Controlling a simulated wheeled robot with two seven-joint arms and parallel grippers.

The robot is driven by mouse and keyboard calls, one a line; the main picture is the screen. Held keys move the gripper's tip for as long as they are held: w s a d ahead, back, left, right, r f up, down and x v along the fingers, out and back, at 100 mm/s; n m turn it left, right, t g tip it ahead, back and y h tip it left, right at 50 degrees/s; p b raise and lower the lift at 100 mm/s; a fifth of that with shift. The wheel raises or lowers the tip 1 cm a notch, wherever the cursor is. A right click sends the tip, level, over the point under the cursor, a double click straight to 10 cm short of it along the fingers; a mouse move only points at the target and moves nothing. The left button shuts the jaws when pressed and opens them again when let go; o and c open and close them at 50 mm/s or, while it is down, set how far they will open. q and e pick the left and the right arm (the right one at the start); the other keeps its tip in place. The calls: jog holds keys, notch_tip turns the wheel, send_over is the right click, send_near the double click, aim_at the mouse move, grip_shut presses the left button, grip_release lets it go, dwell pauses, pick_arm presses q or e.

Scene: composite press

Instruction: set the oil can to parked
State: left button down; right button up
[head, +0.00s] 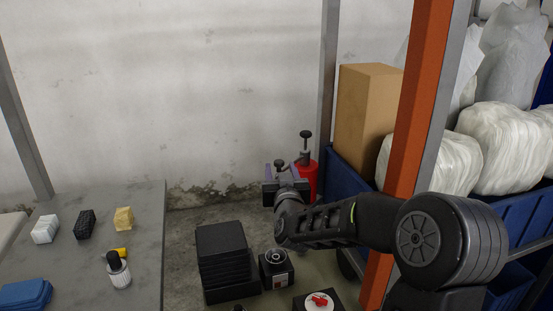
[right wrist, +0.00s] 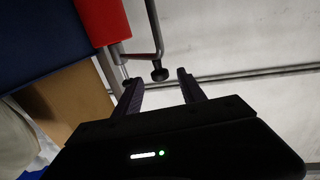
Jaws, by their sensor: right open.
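The oil can, which I take to be the red can (head: 309,178) with a black knob on top, stands just behind and right of my right gripper (head: 283,170) in the head view. The gripper partly hides it. In the right wrist view the red body (right wrist: 103,20) is at the upper left, with a bent metal rod ending in a black knob (right wrist: 160,74). My right gripper (right wrist: 157,82) is open, and the knob appears between or just beyond its fingertips; I cannot tell which. My left gripper is not in view.
An orange post (head: 416,110) and a blue bin (head: 348,180) with a cardboard box (head: 368,112) stand at the right. Black stacked blocks (head: 224,255) and a red-switched box (head: 319,301) are below. A grey table (head: 75,258) with small items is at the left.

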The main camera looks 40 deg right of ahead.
jog(key=x, duration=0.7)
jog(key=shift+p, duration=0.45)
jog(key=shift+f, duration=0.1)
jog(key=shift+c, duration=0.2)
grip_shut()
dwell(0.6)
